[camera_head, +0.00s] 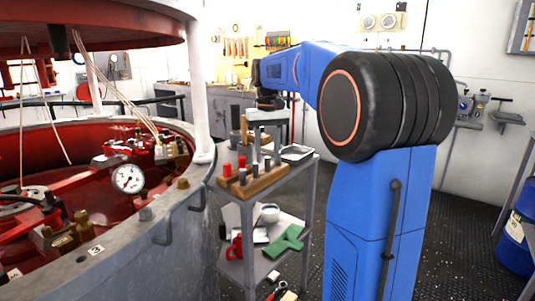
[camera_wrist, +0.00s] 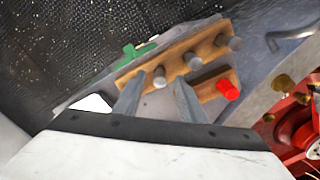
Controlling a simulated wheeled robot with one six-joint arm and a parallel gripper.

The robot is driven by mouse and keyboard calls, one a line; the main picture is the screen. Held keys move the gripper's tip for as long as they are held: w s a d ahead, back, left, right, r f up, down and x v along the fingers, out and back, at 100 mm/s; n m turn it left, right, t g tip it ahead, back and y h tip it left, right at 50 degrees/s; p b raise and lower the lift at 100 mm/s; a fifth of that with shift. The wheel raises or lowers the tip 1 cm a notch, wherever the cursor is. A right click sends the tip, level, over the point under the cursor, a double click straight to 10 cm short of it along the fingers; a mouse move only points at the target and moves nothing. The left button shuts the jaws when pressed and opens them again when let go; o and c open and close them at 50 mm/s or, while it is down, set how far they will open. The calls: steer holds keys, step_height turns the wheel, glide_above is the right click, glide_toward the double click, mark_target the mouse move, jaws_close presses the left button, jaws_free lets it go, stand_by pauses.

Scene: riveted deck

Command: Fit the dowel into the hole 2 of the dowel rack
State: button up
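A wooden rack (camera_head: 258,183) stands on top of the grey cart, with several grey dowels (camera_wrist: 193,60) upright in it. A second, smaller wooden block (camera_head: 226,181) beside it bears red dowels (camera_head: 227,169); one red dowel (camera_wrist: 228,90) also shows in the wrist view. My gripper (camera_wrist: 158,105) is open and its two grey fingers are apart, with nothing seen held. It points down over the rack; one grey dowel (camera_wrist: 160,77) appears between the fingertips. Hole numbers cannot be read, and I cannot tell which hole is hole 2.
A light tray (camera_head: 297,153) lies at the back of the cart top. The lower shelf holds a green object (camera_head: 285,241), a red one (camera_head: 235,248) and a white cup (camera_head: 270,213). A large round red-and-grey machine (camera_head: 130,235) stands close on the left.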

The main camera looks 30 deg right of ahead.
step_height(320, 180, up, 17)
steer(key=shift+r, duration=0.2)
stand_by(0.5)
stand_by(0.3)
steer(key=s+a+f+n+t, duration=0.2)
steer(key=s+a+f, duration=0.8)
steer(key=s+f, duration=0.4)
steer(key=s+a+f+t, duration=0.1)
steer(key=s+a+f, duration=0.1)
steer(key=s+f, duration=0.6)
steer(key=s+a+f+n+t, duration=0.1)
steer(key=s+a+f, duration=0.2)
steer(key=s+f, duration=0.5)
step_height(320, 180, down, 4)
steer(key=shift+a+f+t, duration=0.2)
steer(key=shift+a+t, duration=0.15)
steer(key=shift+t, duration=0.05)
steer(key=shift+o, duration=0.6)
steer(key=shift+r, duration=0.1)
